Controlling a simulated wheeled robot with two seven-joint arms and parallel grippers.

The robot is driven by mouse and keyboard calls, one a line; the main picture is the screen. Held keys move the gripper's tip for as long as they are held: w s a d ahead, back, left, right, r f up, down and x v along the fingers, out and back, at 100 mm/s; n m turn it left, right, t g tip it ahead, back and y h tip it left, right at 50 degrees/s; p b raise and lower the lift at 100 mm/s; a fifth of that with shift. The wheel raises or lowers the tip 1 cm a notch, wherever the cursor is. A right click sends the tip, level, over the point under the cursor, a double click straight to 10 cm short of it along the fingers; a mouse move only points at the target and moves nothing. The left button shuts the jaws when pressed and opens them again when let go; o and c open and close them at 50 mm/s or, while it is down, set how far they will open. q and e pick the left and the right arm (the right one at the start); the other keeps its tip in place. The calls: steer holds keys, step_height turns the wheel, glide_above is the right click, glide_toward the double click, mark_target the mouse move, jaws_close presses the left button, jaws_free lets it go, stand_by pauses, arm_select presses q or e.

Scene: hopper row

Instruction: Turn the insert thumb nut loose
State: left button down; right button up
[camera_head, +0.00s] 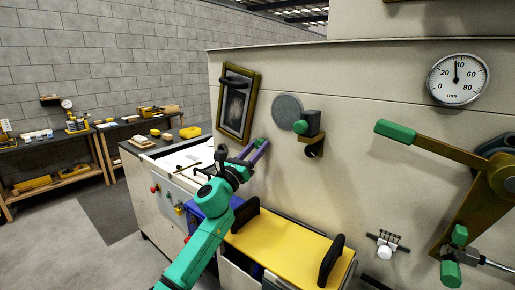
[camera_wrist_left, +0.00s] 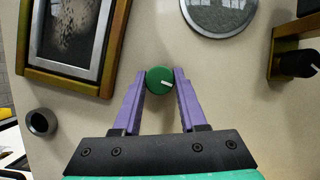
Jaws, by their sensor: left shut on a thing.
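The thumb nut is a small round green knob with a white mark (camera_wrist_left: 160,81) on the cream machine panel. In the left wrist view it sits between the tips of the two purple fingers of my left gripper (camera_wrist_left: 161,88), which are shut on it from both sides. In the head view my left gripper (camera_head: 257,151) reaches up to the panel, and the green nut (camera_head: 260,142) shows at its fingertips, partly hidden by them. The nut lies below a framed window (camera_head: 238,102) and a round grey disc (camera_head: 287,112). My right gripper is not in view.
A green knob on a brass bracket (camera_head: 308,124) juts out right of the disc. A green-handled lever (camera_head: 440,145) and a dial gauge (camera_head: 458,80) are farther right. A dark ring (camera_wrist_left: 40,122) is left of the gripper.

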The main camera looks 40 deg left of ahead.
arm_select(q)
steer(key=n+y, duration=0.2)
steer(key=n, duration=0.1)
steer(key=shift+d+r+n+p, duration=0.1)
steer(key=shift+r+n+p, duration=0.05)
steer(key=shift+n+p, duration=0.25)
steer(key=n+y+p, duration=0.1)
steer(key=n, duration=0.1)
steer(key=n+g+y+p, duration=0.1)
steer(key=n, duration=0.2)
steer(key=shift+r+g, duration=0.15)
steer(key=shift+g, duration=0.15)
steer(key=n+g+y+p, duration=0.1)
steer(key=n+p, duration=0.3)
steer(key=n, duration=0.1)
steer(key=n+g+y+p, duration=0.1)
steer(key=n+g+p, duration=0.1)
steer(key=n+p, duration=0.2)
steer(key=shift+d+r+n+p, duration=0.1)
steer(key=shift+r+n+p, duration=0.05)
steer(key=shift+n+p, duration=0.25)
steer(key=shift+n+g+p, duration=0.55)
steer(key=shift+n+g, duration=0.15)
steer(key=shift+n, duration=0.5)
steer(key=n+g+h, duration=0.1)
steer(key=n, duration=0.3)
steer(key=shift+f+n+g, duration=0.2)
steer(key=shift+n+g, duration=0.1)
steer(key=shift+c, duration=2.2)
jaws_free()
